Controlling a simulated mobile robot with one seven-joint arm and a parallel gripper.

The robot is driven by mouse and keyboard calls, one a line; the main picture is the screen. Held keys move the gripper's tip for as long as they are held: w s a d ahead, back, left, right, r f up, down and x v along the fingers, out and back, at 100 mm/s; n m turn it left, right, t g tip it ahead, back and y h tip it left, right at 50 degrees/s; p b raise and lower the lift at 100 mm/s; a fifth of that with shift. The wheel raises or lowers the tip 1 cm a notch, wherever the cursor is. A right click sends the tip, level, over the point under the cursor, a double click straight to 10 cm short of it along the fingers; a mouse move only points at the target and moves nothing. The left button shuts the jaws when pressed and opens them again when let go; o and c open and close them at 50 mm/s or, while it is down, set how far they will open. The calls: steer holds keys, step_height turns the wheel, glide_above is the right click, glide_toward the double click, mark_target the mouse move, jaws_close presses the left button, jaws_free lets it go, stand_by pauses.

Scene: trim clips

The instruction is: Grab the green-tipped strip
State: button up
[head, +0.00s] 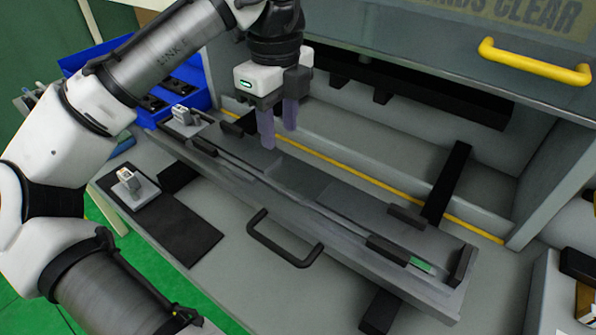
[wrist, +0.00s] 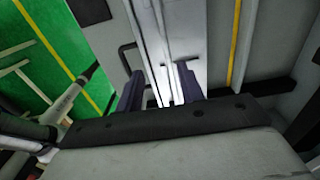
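The strip (head: 330,212) is long, thin and grey. It lies along the grey fixture (head: 300,228) on the bench, and its green tip (head: 421,264) shows near the right end, just past a black clamp block (head: 388,249). My gripper (head: 278,126) points down above the left-middle part of the fixture, well to the left of the green tip. Its two purple fingers are apart with nothing seen held between them. In the wrist view my gripper (wrist: 160,88) has its fingers spread over the bright fixture; the green tip cannot be made out there.
A black handle (head: 285,240) sticks out from the fixture's front. A raised panel with a yellow handle (head: 530,62) hangs at the upper right. Blue bins (head: 170,88) stand at the back left. A small white-grey part (head: 130,182) sits on the bench's left.

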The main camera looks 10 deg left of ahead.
glide_above(291, 192)
steer(key=a, duration=0.1)
steer(key=f, duration=0.8)
steer(key=shift+s+a+f, duration=0.15)
steer(key=shift+s+f, duration=0.05)
steer(key=shift+f, duration=0.05)
steer(key=f, duration=0.2)
steer(key=d+f+p, duration=0.1)
steer(key=f, duration=0.1)
steer(key=shift+w+d, duration=0.15)
steer(key=shift+w, duration=0.05)
steer(key=shift+f, duration=0.65)
jaws_close()
